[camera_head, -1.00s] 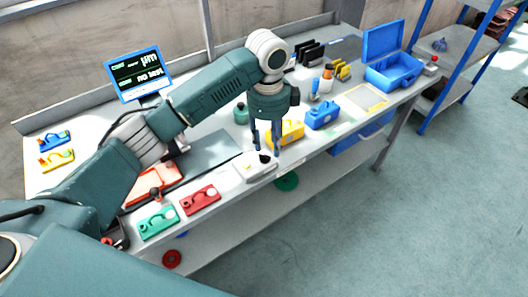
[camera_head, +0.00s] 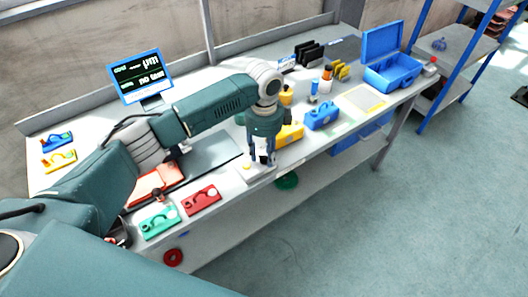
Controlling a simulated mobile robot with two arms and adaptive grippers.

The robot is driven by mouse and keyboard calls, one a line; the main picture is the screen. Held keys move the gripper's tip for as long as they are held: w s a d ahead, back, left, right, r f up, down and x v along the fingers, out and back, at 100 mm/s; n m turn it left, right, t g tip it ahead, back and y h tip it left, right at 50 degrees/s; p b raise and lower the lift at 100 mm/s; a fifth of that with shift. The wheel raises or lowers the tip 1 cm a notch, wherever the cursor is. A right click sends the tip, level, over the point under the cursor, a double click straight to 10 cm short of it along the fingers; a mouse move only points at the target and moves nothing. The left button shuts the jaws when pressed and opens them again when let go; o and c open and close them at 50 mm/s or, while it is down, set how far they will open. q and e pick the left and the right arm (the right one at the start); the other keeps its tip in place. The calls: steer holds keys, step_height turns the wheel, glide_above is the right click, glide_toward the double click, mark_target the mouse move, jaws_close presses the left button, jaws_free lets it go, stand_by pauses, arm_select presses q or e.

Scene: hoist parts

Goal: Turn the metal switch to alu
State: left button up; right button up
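A small white switch box (camera_head: 257,175) sits near the front edge of the workbench. In the earlier frame a black knob stands on it; now my fingers hide most of the knob. My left gripper (camera_head: 262,161) points straight down over the box, its two fingers spaced apart on either side of where the knob is. I cannot tell whether the fingers press on the knob. A blue-framed monitor (camera_head: 139,76) with green and white text stands at the back left; its words are too small to read surely. My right gripper is not in view.
Left of the switch box lie a red fixture (camera_head: 201,200) and a green fixture (camera_head: 159,221). Right of it stand a yellow case (camera_head: 290,133) and a blue case (camera_head: 322,116), close to my gripper. An open blue toolbox (camera_head: 392,74) is at the far right.

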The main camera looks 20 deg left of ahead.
arm_select(q)
steer(key=shift+f, duration=0.15)
jaws_close()
